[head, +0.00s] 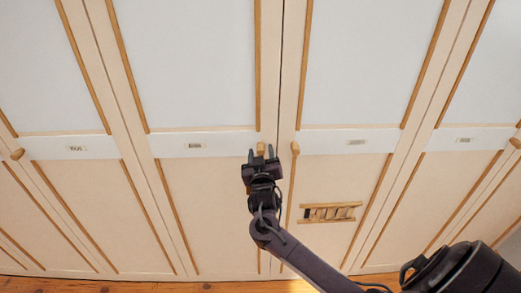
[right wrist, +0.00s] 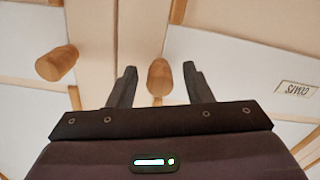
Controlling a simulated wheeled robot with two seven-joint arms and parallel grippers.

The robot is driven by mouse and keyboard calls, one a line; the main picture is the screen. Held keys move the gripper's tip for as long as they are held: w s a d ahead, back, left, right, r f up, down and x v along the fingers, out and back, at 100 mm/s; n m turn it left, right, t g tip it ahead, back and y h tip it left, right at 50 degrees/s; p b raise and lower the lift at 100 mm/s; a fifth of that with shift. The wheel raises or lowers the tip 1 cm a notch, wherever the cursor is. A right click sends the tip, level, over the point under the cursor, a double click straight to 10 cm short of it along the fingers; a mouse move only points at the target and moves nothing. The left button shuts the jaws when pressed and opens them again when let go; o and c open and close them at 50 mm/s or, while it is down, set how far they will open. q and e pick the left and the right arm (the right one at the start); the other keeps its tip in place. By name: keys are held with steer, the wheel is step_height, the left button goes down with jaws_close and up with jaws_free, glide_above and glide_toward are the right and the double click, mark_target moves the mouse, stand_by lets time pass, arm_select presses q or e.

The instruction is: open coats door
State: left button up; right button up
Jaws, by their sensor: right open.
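A label reading COATS (right wrist: 297,90) shows upside down in the right wrist view. The coats door (head: 205,85) has a small label (head: 195,146), too small to read in the head view, and a wooden knob (head: 261,148) near its right edge. My right gripper (head: 262,154) is open in front of that knob. In the right wrist view the knob (right wrist: 160,77) appears between the two fingers, with a gap on each side; I cannot tell how deep it sits between them. The door looks shut. My left gripper is not in view.
The neighbouring door on the right has its own wooden knob (head: 295,148), close to my gripper; it also shows in the right wrist view (right wrist: 56,63). More panelled doors stand on both sides above a wooden floor (head: 130,287).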

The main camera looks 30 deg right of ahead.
steer(key=shift+w+d, duration=0.2)
steer(key=shift+w, duration=0.05)
jaws_close()
stand_by(0.3)
